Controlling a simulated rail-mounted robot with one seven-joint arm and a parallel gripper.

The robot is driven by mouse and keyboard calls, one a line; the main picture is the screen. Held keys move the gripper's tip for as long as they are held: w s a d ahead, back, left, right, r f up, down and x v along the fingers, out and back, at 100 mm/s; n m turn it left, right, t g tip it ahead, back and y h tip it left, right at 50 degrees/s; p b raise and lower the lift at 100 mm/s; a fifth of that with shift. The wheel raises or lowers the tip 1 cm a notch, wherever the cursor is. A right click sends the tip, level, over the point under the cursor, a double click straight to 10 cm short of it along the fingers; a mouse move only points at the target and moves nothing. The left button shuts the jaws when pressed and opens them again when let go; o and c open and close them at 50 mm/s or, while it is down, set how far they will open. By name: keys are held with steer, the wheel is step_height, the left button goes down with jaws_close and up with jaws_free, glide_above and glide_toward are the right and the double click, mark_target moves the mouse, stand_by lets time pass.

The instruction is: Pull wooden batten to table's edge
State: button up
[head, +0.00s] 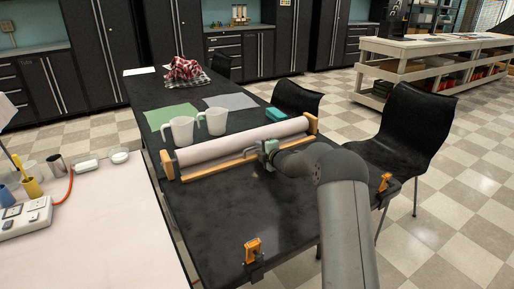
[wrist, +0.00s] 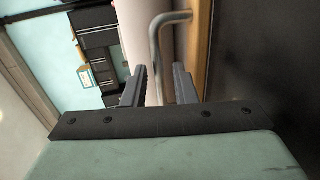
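The wooden batten (head: 220,166) lies along the front of a white paper roll (head: 232,144) on the black table (head: 225,220). Wooden end blocks stand at both ends of the roll. My gripper (head: 263,152) is at the batten's right half. In the wrist view the batten (wrist: 200,50) shows with a bent metal handle (wrist: 157,60) on it. My gripper (wrist: 159,80) is open there, with the handle between its two fingers and a gap visible on each side. Part of the batten is hidden behind my gripper and arm in the head view.
Two white mugs (head: 181,131) stand behind the roll. Orange clamps (head: 252,250) sit on the table's front edge and right corner (head: 384,182). Black chairs (head: 408,135) stand at the right. The tabletop in front of the batten is clear apart from the clamps.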

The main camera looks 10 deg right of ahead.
steer(key=shift+x, duration=1.2)
